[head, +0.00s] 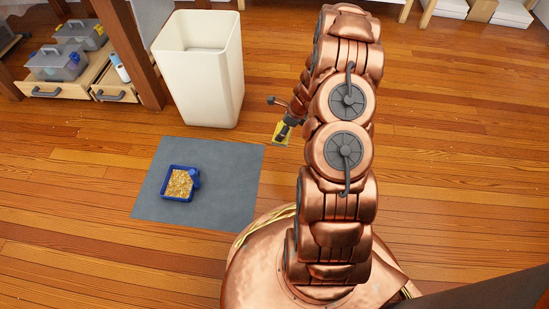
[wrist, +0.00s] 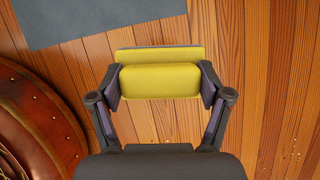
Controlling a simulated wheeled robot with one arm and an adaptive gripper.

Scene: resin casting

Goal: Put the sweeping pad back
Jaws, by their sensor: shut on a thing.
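The sweeping pad is a yellow block with a grey edge. My gripper (wrist: 160,85) is shut on the sweeping pad (wrist: 160,80), with one finger at each end of it in the wrist view. In the head view the pad (head: 281,133) shows at the end of my arm, to the right of the grey mat (head: 220,212). It is over the wooden floor; whether it touches the floor I cannot tell. A blue dustpan (head: 167,192) filled with yellowish crumbs lies on the mat. My arm hides part of the floor to the right.
A tall cream bin (head: 205,85) stands behind the mat. A wooden bench with drawers (head: 60,88) and grey toolboxes (head: 58,64) is at the back left. Small crumbs (wrist: 295,155) lie on the floor in the wrist view. Open floor lies to the right of my arm.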

